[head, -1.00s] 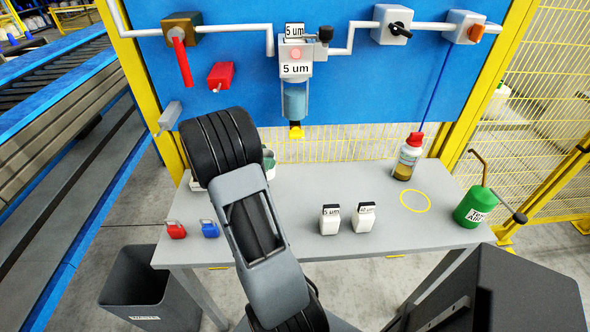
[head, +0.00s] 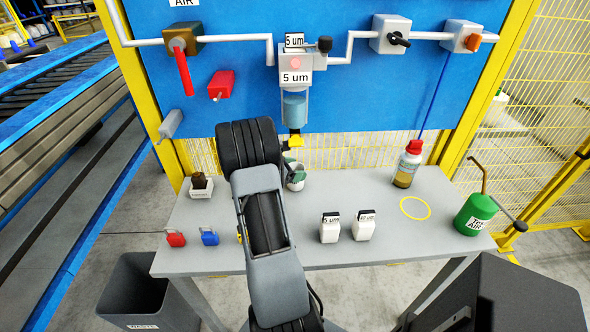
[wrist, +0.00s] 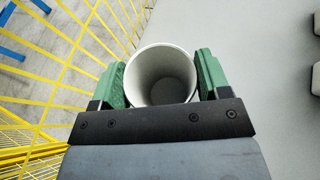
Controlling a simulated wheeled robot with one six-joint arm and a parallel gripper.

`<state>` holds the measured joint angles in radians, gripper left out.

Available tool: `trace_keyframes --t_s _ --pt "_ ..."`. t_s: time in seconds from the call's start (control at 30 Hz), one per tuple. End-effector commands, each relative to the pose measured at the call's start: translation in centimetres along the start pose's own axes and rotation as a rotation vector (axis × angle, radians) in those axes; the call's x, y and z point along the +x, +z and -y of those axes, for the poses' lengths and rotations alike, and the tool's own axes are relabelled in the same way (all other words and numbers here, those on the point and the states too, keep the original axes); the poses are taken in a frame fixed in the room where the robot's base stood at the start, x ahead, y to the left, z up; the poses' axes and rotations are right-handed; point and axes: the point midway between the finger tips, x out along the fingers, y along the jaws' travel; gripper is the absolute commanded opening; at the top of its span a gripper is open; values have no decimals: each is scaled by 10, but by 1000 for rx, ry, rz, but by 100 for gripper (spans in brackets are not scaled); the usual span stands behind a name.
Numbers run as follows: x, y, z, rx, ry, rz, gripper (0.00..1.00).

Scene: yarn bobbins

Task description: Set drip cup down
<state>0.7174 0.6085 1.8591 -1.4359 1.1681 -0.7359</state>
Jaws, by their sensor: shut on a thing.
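The drip cup (wrist: 161,72) is white, round and open at the top, and looks empty in the wrist view. My gripper (wrist: 160,78) is shut on it, with a green finger pad against each side. In the head view the cup (head: 297,182) shows only in part past my arm, near the back edge of the grey bench (head: 385,235) and below the filter unit (head: 295,105). I cannot tell whether its base touches the bench.
A yellow ring (head: 415,208) marks bare bench at the right, between a red-capped bottle (head: 408,165) and a green can (head: 475,214). Two white filter boxes (head: 330,228) stand at front centre. Red and blue padlocks (head: 209,236) sit front left. A yellow fence (wrist: 50,90) stands behind.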

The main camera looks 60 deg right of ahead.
Motion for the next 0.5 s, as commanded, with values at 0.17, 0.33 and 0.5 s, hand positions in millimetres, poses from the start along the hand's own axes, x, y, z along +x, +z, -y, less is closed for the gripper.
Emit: trace_keyframes --t_s 0.17,0.33,0.5 --pt "1 0 0 1 2 0 47" --pt "2 -2 0 1 1 0 47" --pt "2 -4 0 1 1 0 78"
